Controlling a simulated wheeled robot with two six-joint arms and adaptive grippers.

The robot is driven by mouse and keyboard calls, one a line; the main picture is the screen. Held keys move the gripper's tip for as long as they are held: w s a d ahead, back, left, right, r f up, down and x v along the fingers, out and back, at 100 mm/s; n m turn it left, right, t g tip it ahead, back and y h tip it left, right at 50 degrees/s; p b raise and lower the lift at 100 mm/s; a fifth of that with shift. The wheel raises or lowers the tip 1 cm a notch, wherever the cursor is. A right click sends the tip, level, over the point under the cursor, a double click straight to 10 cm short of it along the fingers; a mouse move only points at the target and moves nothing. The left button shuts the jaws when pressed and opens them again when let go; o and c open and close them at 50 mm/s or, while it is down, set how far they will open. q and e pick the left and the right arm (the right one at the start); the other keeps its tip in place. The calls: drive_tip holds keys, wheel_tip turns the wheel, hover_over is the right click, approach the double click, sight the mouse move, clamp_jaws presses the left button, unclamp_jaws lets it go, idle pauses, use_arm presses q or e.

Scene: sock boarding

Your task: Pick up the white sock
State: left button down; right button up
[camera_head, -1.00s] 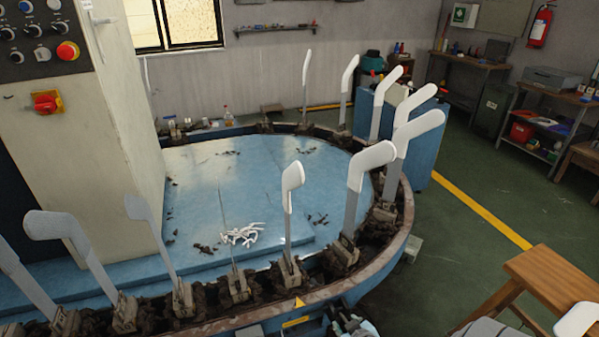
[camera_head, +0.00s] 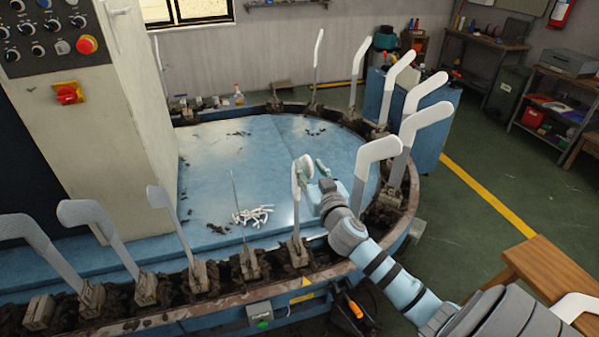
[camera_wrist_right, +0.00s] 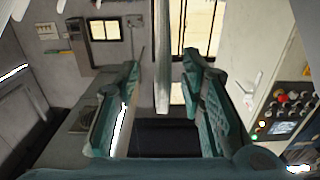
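A white sock (camera_head: 296,184) stands upright on a narrow board in the near middle of the oval track. My right gripper (camera_head: 313,168) is at the top of that board, from the right, and partly hides it. In the right wrist view, its two teal fingers (camera_wrist_right: 160,100) are apart. A pale upright strip (camera_wrist_right: 162,60), which looks like the sock on its board seen edge-on, shows between them, with a gap on either side. My left gripper is not in view.
A white tangle (camera_head: 252,215) lies on the blue platform (camera_head: 225,160). A control cabinet (camera_head: 85,130) stands at left; a wooden bench (camera_head: 545,270) at right front.

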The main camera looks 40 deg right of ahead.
drive_tip(key=x, duration=0.3)
drive_tip(key=shift+a+r, duration=0.15)
drive_tip(key=shift+w, duration=0.25)
drive_tip(key=shift+s, duration=0.1)
clamp_jaws()
